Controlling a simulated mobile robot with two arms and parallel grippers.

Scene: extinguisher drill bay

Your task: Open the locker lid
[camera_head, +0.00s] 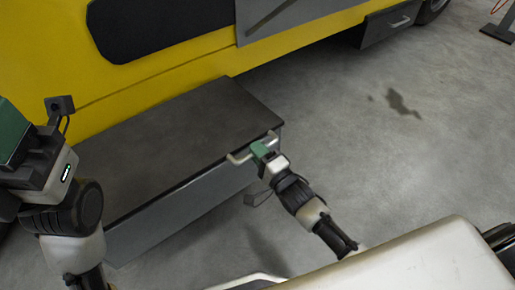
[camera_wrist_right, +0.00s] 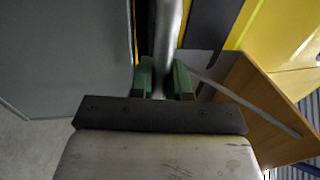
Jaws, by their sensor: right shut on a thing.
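The locker (camera_head: 150,215) is a long grey box standing on the floor against the yellow vehicle. Its dark lid (camera_head: 185,135) lies flat and closed on top. A pale bar handle (camera_head: 238,158) runs along the lid's front edge near the right end. My right gripper (camera_head: 259,150) has green fingertips and is at this handle. In the right wrist view the green fingers (camera_wrist_right: 167,80) are shut around the metal bar (camera_wrist_right: 168,45). My left arm is at the left edge of the head view, with a green part of the left gripper (camera_head: 12,130) partly cut off by the frame.
The yellow vehicle (camera_head: 160,75) stands right behind the locker. A pale rounded surface (camera_head: 420,262) fills the lower right. Open concrete floor (camera_head: 330,130) with a dark stain (camera_head: 402,103) lies to the right of the locker.

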